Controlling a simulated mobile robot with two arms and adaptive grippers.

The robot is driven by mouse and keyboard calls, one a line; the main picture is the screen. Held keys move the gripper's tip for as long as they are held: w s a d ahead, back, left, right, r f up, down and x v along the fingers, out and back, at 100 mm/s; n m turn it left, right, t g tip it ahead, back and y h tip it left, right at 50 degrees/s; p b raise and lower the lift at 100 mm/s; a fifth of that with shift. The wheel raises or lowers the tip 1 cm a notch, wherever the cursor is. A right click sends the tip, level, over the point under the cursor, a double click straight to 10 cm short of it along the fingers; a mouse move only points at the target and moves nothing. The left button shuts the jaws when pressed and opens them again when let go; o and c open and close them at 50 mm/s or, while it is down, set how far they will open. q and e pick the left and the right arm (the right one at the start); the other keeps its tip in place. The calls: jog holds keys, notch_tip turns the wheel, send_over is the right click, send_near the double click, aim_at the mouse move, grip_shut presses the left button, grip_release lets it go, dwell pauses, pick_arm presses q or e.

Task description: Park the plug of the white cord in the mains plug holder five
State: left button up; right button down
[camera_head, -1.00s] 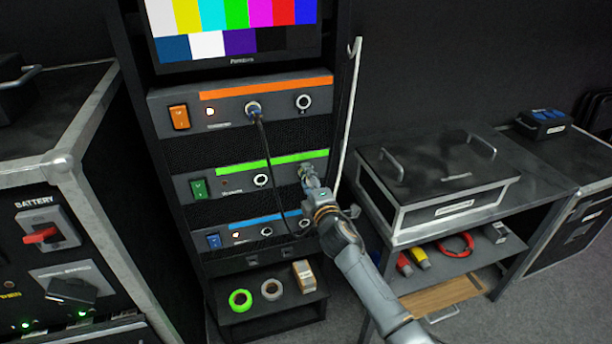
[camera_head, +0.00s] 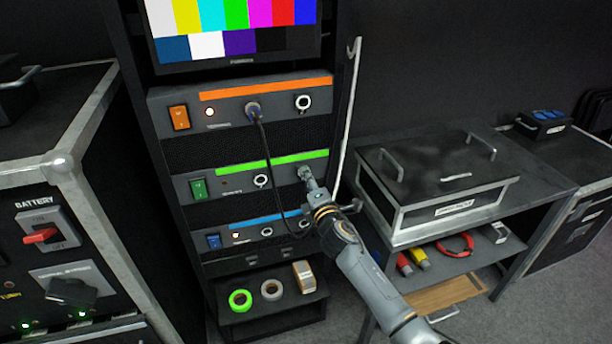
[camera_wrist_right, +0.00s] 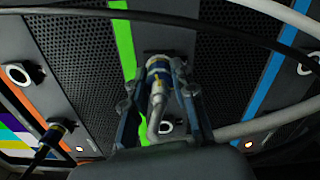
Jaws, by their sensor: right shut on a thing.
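My right gripper (camera_head: 309,180) is at the right-hand socket of the green-striped rack unit (camera_head: 235,176). In the right wrist view the gripper (camera_wrist_right: 157,78) is shut on a silver plug with a blue band (camera_wrist_right: 158,68). The plug points at the panel beside the green stripe; I cannot tell how far it sits in the socket. A pale grey-white cord (camera_wrist_right: 154,125) bends away from the plug's back, and a pale length (camera_wrist_right: 265,120) shows at the right. I cannot make out mains plug holder five. My left gripper is not in view.
A dark cord (camera_head: 267,165) hangs from the orange-striped unit (camera_head: 235,100) past the green and blue-striped units. A thin white upright length (camera_head: 346,120) is at the rack's right edge. A black case (camera_head: 430,180) stands on the table to the right. Tape rolls (camera_head: 240,299) lie on the low shelf.

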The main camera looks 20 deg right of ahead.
jog(key=shift+r+n+p, duration=0.1)
jog(key=shift+n+p, duration=0.25)
jog(key=shift+n, duration=2.45)
jog(key=shift+r+n+p, duration=0.15)
jog(key=shift+n+p, duration=0.15)
jog(key=shift+n, duration=1.1)
jog(key=shift+f, duration=0.25)
jog(key=shift+s+d+p, duration=0.1)
jog(key=shift+s+p, duration=0.85)
jog(key=shift+s, duration=1.5)
